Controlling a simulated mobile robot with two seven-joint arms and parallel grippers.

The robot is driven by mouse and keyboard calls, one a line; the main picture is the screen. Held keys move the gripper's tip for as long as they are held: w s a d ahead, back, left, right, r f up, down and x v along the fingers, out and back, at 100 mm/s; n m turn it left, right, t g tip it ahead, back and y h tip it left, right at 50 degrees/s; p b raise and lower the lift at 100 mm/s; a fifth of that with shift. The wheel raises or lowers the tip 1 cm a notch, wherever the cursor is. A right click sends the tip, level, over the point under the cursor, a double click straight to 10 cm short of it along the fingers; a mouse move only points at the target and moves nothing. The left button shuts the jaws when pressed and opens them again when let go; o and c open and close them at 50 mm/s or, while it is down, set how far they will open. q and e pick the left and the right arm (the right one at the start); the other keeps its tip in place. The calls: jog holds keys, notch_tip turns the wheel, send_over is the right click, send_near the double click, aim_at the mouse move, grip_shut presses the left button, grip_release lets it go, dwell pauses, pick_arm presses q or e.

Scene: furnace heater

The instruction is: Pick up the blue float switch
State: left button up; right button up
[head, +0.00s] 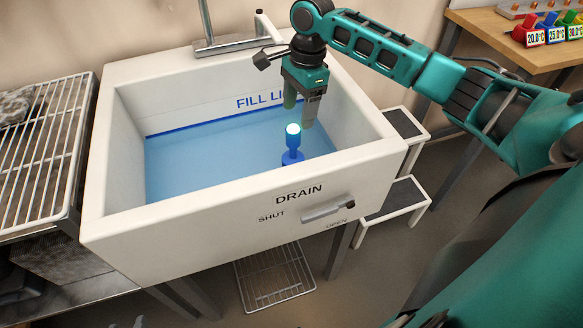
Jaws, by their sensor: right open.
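The blue float switch (292,150) stands upright in the white sink (105,150), near its front wall. My left gripper is not in view.
Blue water (215,150) fills the sink up to about the fill line. A drain lever (328,208) sticks out in front. A faucet (235,42) stands behind. A wire rack (40,145) is at left, a step stool (395,200) and a table with coloured tags (530,37) at right.

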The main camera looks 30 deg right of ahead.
aim_at(293, 128)
jog(key=f, duration=0.2)
jog(key=a+f+b, duration=0.1)
jog(key=f, duration=0.2)
jog(key=f+b, duration=0.1)
jog(key=f, duration=0.2)
jog(key=shift+a, duration=0.3)
grip_shut()
dwell(0.8)
